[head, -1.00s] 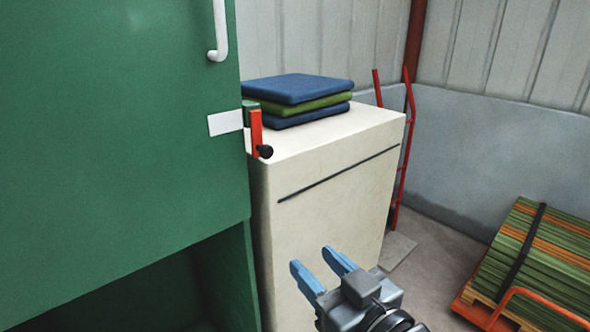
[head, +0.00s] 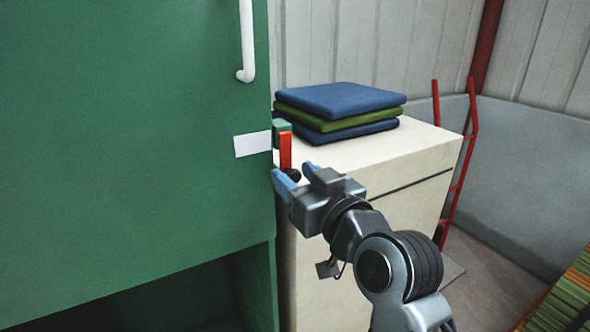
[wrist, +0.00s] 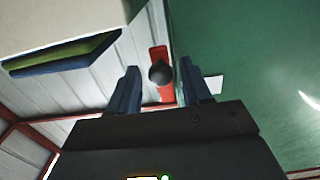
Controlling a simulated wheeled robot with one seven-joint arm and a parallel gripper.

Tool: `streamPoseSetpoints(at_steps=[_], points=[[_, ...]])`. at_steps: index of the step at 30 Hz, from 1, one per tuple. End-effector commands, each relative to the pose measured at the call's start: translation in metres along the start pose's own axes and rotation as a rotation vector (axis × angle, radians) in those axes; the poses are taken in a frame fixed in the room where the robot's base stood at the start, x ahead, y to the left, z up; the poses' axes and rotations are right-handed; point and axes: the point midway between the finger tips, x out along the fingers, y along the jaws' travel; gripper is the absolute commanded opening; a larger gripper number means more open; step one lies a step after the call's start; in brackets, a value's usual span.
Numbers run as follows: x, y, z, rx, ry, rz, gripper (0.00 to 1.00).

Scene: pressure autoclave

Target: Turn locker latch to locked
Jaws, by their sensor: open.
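The locker latch (head: 285,150) is a red lever on the right edge of the green locker door (head: 130,120). It hangs straight down from a green block, with a black knob (head: 293,175) at its lower end. My gripper (head: 294,175) is at the knob in the head view, its blue fingers partly covering it. In the wrist view the open fingers (wrist: 158,88) stand apart on either side of the latch (wrist: 160,80), and the black knob (wrist: 159,73) appears between them. Whether a finger touches the knob cannot be told.
A white label (head: 253,144) sits on the door beside the latch, below a white handle (head: 247,45). A cream cabinet (head: 390,185) with folded blue and green cloths (head: 340,105) stands close on the right. A red hand truck (head: 462,165) is behind it.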

Motion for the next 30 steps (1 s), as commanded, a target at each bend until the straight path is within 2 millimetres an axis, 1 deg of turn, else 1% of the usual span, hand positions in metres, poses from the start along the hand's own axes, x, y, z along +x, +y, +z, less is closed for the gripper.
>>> streamPoseSetpoints(at_steps=[1, 4, 13, 27, 28, 30], points=[[0.0047, -0.0004, -0.0011, 0.000, 0.000, -0.001, 0.49], [0.0102, -0.0003, -0.0007, 0.000, 0.001, 0.000, 0.49], [0.0117, 0.0000, 0.0001, -0.001, 0.001, 0.001, 0.48], [0.0115, 0.0000, 0.0002, -0.001, 0.000, 0.001, 0.03], [0.0115, 0.0000, 0.0002, -0.001, 0.000, 0.001, 0.00], [0.0115, 0.0000, 0.0002, -0.001, 0.000, 0.001, 0.00]])
